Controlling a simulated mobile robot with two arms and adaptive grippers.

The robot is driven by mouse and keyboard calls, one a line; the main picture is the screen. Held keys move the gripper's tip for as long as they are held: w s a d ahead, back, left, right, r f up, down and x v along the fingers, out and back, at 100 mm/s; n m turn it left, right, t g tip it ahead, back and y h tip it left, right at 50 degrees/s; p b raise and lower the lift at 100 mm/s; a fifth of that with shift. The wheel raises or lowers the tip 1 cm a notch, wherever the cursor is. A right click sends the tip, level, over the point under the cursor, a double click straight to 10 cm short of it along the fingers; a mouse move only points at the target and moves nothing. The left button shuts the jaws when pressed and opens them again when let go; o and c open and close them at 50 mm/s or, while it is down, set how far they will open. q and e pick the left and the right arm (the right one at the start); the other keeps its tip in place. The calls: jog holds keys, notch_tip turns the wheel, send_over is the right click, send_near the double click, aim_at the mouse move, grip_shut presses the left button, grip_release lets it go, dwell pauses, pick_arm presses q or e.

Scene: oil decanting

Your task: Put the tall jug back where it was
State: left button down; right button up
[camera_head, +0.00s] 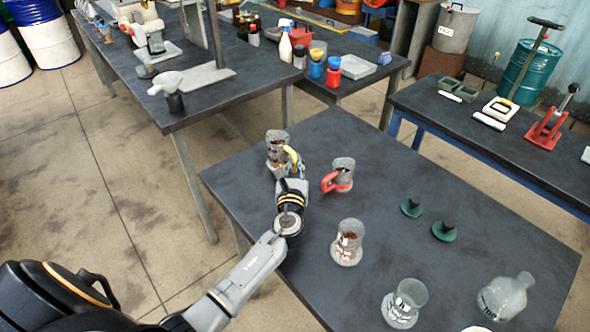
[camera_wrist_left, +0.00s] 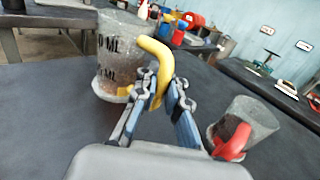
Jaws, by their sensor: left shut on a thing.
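The tall jug (camera_head: 276,146) is a clear grey vessel with a yellow handle, upright at the far left part of the dark table. It also shows in the left wrist view (camera_wrist_left: 115,55), with black ML marks on its side. My left gripper (camera_head: 291,172) is shut on the yellow handle (camera_wrist_left: 160,65), its fingers on both sides of it in the left wrist view (camera_wrist_left: 160,108). I cannot tell whether the jug's base touches the table. My right gripper is not in view.
A red-handled jug (camera_head: 344,171) stands close to the right. A clear beaker (camera_head: 348,240), another glass vessel (camera_head: 404,303) and a bottle (camera_head: 507,296) stand nearer. Two green pieces (camera_head: 411,208) (camera_head: 444,231) lie at right. The table (camera_head: 335,125) is clear behind the jugs.

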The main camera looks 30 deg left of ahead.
pick_arm(q)
jog(key=shift+f, duration=1)
jog(key=shift+f, duration=0.1)
jog(key=shift+f+b, duration=0.15)
jog(key=shift+b, duration=0.15)
jog(key=c, duration=1.4)
grip_release()
jog(key=shift+d, duration=0.1)
jog(key=shift+r, duration=0.2)
jog(key=shift+s, duration=0.2)
jog(key=b+v, duration=0.1)
jog(key=v, duration=1)
jog(key=shift+s+d, duration=0.15)
jog(key=shift+s, duration=0.2)
